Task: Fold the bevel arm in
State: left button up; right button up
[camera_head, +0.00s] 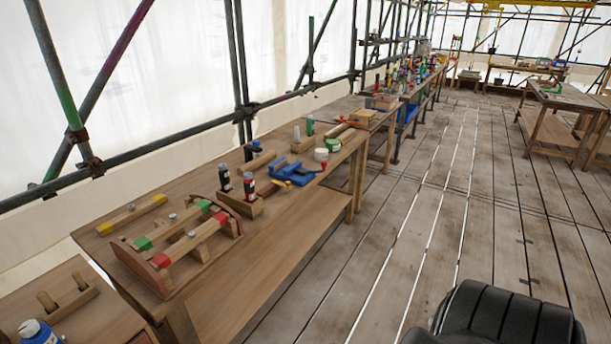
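Neither of my grippers is in view. I cannot pick out a bevel with certainty; the tools on the benches are small here. On the near workbench (232,310) a wooden bar with yellow ends (132,214) lies at the far left. In front of it stands a wooden rack with curved ends (149,268), holding bars with green and red painted parts. A blue vise-like tool (294,172) lies towards the right end of the bench.
Two dark bottles (249,187) stand in a wooden block. Scaffold poles (240,70) rise behind the benches. More cluttered benches run into the distance. The plank floor (400,220) to the right is mostly clear.

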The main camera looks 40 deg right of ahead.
aim_at(286, 185)
jog(key=z, duration=2.2)
jog(key=i, duration=1.8)
jog(key=u, duration=2.65)
